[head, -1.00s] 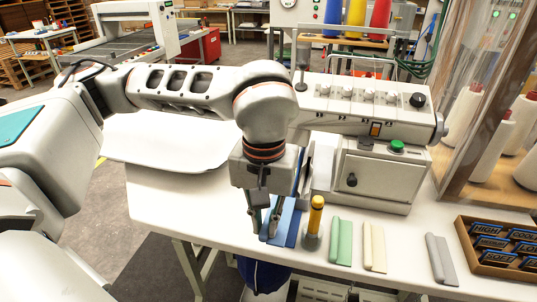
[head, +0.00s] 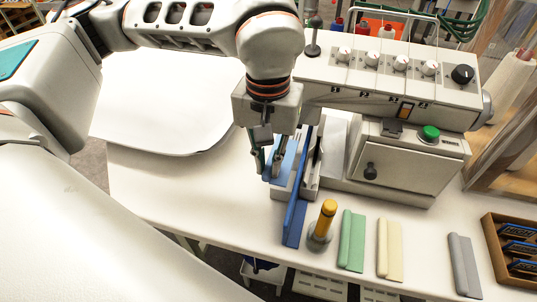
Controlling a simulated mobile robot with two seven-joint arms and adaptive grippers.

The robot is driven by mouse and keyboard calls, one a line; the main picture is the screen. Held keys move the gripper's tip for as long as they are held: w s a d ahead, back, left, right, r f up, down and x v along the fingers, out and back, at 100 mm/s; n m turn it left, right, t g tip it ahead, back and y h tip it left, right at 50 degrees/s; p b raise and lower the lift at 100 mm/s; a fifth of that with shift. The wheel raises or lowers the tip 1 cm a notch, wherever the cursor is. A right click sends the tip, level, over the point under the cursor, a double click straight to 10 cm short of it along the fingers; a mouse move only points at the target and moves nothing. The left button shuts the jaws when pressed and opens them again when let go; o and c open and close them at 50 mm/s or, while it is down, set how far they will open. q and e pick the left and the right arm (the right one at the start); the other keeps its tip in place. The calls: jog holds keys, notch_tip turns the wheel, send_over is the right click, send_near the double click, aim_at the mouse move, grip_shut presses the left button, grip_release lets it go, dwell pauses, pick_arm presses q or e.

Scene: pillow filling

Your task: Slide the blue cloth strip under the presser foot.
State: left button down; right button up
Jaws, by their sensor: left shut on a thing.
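My left gripper (head: 268,168) points down and is shut on the blue cloth strip (head: 286,162), at the left end of the sewing machine (head: 390,80). A darker blue length (head: 293,222) runs from beside the gripper toward the table's front edge; I cannot tell whether it is part of the same strip. The strip is close to the machine's light bed plate (head: 311,187). The presser foot is hidden or too small to make out behind my gripper. My right gripper is not in view.
A yellow-topped cylinder (head: 328,208) stands just right of the dark blue length. Green (head: 351,240), cream (head: 390,250) and grey (head: 464,265) strips lie farther right. A wooden tray (head: 492,240) of labels is at the right edge. The white tabletop (head: 190,190) is clear on the left.

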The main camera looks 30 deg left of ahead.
aim_at(277, 144)
pick_arm(q)
jog(key=shift+s+f+b, duration=0.15)
jog(key=shift+f+b, duration=0.3)
jog(key=shift+f, duration=0.45)
jog(key=shift+f+b, duration=0.4)
jog(key=shift+f, duration=0.35)
jog(key=shift+w+a+f, duration=0.1)
jog(key=shift+w+a, duration=0.1)
jog(key=shift+w, duration=0.5)
jog(key=shift+w+a+f, duration=0.1)
jog(key=shift+w+a, duration=0.05)
jog(key=shift+w, duration=0.6)
jog(key=shift+w+a+f, duration=0.1)
jog(key=shift+w+a, duration=0.1)
jog(key=shift+w, duration=0.5)
jog(key=shift+w+a+f, duration=0.1)
jog(key=shift+w+a, duration=0.05)
jog(key=shift+w, duration=0.5)
jog(key=shift+w+a+f, duration=0.1)
jog(key=shift+w+a, duration=0.05)
jog(key=shift+w, duration=0.45)
jog(key=shift+f, duration=0.45)
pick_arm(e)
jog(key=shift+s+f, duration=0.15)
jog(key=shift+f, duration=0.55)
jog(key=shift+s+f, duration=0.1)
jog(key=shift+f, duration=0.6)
